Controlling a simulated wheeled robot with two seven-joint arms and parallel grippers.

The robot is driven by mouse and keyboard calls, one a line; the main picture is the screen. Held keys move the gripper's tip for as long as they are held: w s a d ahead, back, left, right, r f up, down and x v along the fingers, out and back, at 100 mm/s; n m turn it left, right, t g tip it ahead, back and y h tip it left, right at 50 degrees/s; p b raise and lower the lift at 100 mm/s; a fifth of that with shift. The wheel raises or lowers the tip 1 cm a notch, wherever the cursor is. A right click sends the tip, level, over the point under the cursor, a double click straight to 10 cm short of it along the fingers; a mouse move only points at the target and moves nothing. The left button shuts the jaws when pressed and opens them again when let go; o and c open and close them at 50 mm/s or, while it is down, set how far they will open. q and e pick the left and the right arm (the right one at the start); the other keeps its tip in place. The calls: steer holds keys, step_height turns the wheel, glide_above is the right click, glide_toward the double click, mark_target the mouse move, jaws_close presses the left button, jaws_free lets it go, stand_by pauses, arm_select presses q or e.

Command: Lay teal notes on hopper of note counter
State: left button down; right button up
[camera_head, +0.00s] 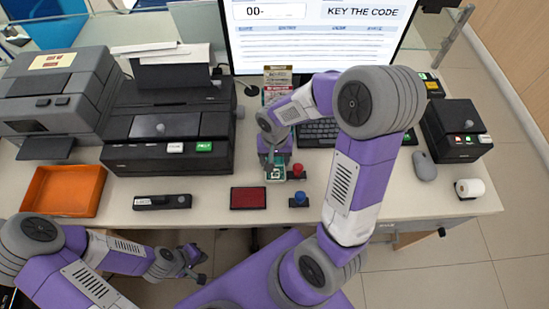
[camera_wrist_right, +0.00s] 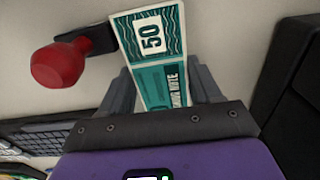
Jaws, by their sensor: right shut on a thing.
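My right gripper (camera_head: 272,160) is shut on the teal notes (camera_head: 275,173), beside the stamps in the middle of the counter. In the right wrist view the teal notes (camera_wrist_right: 155,50), marked 50, stand out between the fingers (camera_wrist_right: 165,85). I cannot tell whether they touch the counter top. My left gripper (camera_head: 195,266) is empty, its fingers apart, low at the left in front of the counter. A grey machine (camera_head: 55,95) and a black machine (camera_head: 165,125) with a green button stand at the left. I cannot tell for sure which is the note counter.
An orange tray (camera_head: 62,191), a black stapler-like item (camera_head: 162,202) and a red pad (camera_head: 248,198) lie along the front. Red (camera_head: 298,170) and blue (camera_head: 299,198) stamps stand close to my right gripper. A monitor (camera_head: 310,35) and keyboard (camera_head: 318,131) are behind.

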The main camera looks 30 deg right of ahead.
steer(key=shift+f, duration=0.1)
steer(key=shift+f, duration=0.15)
steer(key=o, duration=1.2)
steer(key=shift+r, duration=0.2)
